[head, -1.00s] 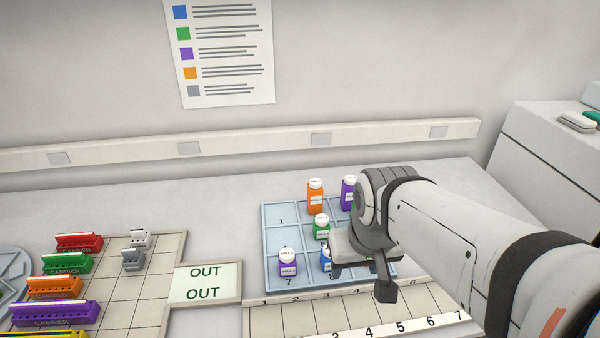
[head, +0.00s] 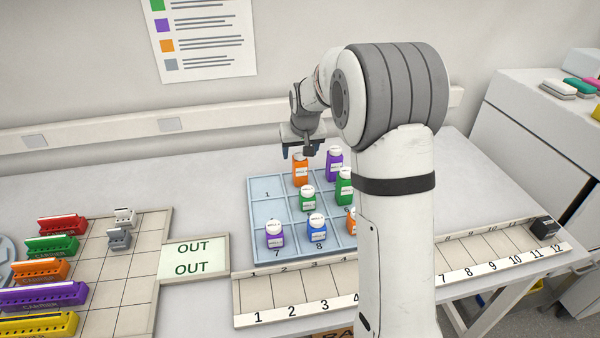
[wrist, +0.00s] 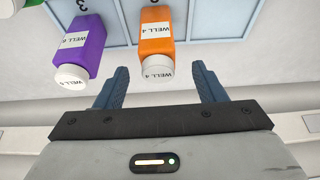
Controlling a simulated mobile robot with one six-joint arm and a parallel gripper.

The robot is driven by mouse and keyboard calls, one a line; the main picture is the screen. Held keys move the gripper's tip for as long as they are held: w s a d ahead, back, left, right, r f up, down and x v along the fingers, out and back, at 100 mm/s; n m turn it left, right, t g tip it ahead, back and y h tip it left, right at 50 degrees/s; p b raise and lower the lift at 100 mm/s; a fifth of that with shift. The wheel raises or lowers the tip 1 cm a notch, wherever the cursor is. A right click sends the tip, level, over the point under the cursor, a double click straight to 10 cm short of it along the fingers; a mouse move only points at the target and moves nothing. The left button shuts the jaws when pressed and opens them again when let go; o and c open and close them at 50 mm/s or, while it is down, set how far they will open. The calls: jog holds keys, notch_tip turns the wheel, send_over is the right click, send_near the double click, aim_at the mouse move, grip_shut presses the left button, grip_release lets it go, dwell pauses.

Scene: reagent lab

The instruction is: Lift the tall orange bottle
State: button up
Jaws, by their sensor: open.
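The tall orange bottle (head: 300,173) has a white cap and stands upright at the back of the blue numbered tray (head: 267,189). In the wrist view, the orange bottle (wrist: 156,35) has a label reading WELL 4. My gripper (head: 299,151) is at the bottle's cap end, above and behind it in the head view. In the wrist view, my gripper (wrist: 161,78) is open, with its two blue fingers spread and the white cap showing between their tips. I cannot tell whether either finger touches the bottle.
A purple bottle (head: 334,163) stands close to the right of the orange one. Green bottles (head: 307,197), a blue bottle (head: 317,227) and another purple one (head: 274,235) stand nearer the front. A smaller orange bottle (head: 351,221) is partly hidden by my arm. The bench behind is clear.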

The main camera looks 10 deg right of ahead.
aim_at(300, 163)
jog(key=x, duration=0.2)
jog(key=p+x, duration=0.1)
jog(key=x, duration=0.3)
jog(key=shift+s+d+f+p, duration=0.1)
jog(key=shift+f+p, duration=0.2)
jog(key=shift+f, duration=0.2)
jog(key=shift+c, duration=0.4)
jog(key=c, duration=1)
